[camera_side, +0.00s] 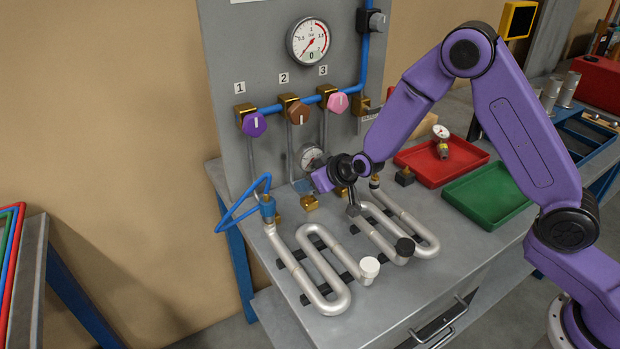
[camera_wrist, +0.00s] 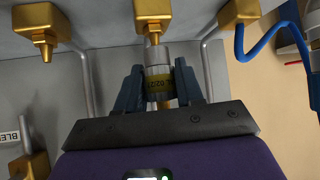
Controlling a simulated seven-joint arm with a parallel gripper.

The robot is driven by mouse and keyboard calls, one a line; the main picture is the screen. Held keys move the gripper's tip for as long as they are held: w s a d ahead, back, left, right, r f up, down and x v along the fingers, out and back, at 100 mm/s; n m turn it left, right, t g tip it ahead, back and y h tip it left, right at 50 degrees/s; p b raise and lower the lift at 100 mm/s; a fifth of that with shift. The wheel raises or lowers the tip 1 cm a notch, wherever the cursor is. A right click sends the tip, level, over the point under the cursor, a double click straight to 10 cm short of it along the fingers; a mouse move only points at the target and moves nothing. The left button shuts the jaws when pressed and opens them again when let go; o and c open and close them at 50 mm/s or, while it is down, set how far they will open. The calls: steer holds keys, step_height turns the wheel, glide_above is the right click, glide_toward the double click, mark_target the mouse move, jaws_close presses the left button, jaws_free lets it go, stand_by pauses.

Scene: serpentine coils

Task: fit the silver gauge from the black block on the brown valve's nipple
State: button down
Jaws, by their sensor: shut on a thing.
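The silver gauge (camera_side: 311,157) is upright in my gripper (camera_side: 316,180), its white dial facing out in the side view. In the wrist view my gripper (camera_wrist: 158,78) is shut around the gauge's silver collar (camera_wrist: 155,55), which has a yellow lettered band. The brown valve (camera_side: 298,112) is under label 2 on the panel. Its brass nipple (camera_wrist: 153,37) points at the collar, lined up and very close; I cannot tell whether it is inside. The black block (camera_side: 404,176) stands empty on the bench, left of the red tray.
Purple (camera_side: 254,124) and pink (camera_side: 338,102) valves flank the brown one. Brass nipples (camera_wrist: 44,45) and (camera_wrist: 235,15) stand on both sides. A blue hose (camera_side: 240,205) and silver coils (camera_side: 325,270) are close by. The red tray (camera_side: 470,160) holds another gauge; the green tray (camera_side: 490,200) is empty.

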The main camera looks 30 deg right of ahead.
steer(key=shift+f, duration=0.7)
stand_by(0.5)
steer(key=c, duration=0.6)
jaws_free()
steer(key=shift+c, duration=0.2)
steer(key=shift+s, duration=0.1)
steer(key=v, duration=1.7)
steer(key=s+a+n+g+y, duration=0.2)
steer(key=s+n+g, duration=0.15)
steer(key=s, duration=0.45)
steer(key=s+d+n+g+h, duration=0.1)
steer(key=s+d+n+g, duration=0.1)
steer(key=s, duration=0.5)
steer(key=s+d+r+n+g+h, duration=0.1)
steer(key=s+d+n+g, duration=0.1)
steer(key=s+d, duration=0.3)
steer(key=s+d+n+g+h, duration=0.2)
steer(key=s+d, duration=0.1)
steer(key=s, duration=0.6)
steer(key=shift+s+d+r, duration=0.25)
steer(key=shift+d, duration=0.1)
